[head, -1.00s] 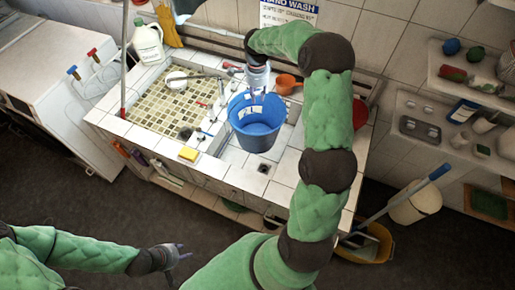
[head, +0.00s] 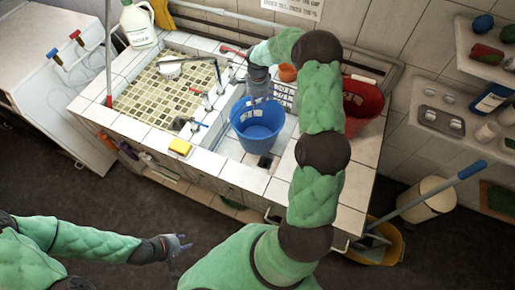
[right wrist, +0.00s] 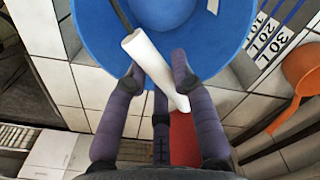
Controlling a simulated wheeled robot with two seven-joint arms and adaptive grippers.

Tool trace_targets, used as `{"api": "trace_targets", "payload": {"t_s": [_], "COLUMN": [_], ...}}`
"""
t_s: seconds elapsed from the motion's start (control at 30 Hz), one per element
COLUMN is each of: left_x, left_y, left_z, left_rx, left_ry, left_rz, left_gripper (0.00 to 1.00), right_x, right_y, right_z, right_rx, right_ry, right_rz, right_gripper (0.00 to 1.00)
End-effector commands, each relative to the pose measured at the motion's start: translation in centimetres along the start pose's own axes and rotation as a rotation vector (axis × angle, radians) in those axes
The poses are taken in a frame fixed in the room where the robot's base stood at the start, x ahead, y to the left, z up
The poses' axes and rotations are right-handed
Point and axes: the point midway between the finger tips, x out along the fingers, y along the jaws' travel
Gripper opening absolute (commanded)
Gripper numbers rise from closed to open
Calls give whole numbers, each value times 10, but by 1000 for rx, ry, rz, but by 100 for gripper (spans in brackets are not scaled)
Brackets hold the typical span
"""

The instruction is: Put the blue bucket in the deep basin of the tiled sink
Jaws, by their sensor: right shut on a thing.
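The blue bucket (head: 258,133) hangs upright by its handle within the outline of the white-tiled deep basin (head: 229,149), just behind the dark drain. I cannot tell whether its bottom touches the basin floor. My right gripper (head: 260,92) is above the bucket, shut on the white handle grip (right wrist: 146,58). In the right wrist view my fingers (right wrist: 156,80) close around this grip, with the blue bucket (right wrist: 100,18) below. My left gripper (head: 180,248) is empty with fingers apart, low in front of the sink.
A shallow mosaic basin (head: 160,95) lies to the left, with taps and a yellow sponge (head: 180,146) by it. A red bucket (head: 362,105) stands on the right counter, close to my right arm. An orange scoop (head: 287,73) is behind. A yellow mop bucket (head: 383,243) stands on the floor.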

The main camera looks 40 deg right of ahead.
Motion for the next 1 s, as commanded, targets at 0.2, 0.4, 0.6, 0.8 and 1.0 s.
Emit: {"api": "trace_targets", "payload": {"t_s": [0.2,0.4,0.6,0.8,1.0], "left_x": [1,0,1,1,1], "left_y": [0,0,0,0,0], "left_z": [0,0,0,0,0], "left_rx": [0,0,0,0,0], "left_ry": [1,1,1,0,1], "left_rz": [0,0,0,0,0], "left_gripper": [40,40,40,40,40], "right_x": [34,60,72,98,101], "right_y": [1,0,0,0,-1], "right_z": [0,0,0,0,0], "right_rx": [0,1,1,0,1], "right_ry": [-1,0,0,0,0], "right_rz": [4,0,1,2,-2], "right_gripper": [0,0,0,0,0]}}
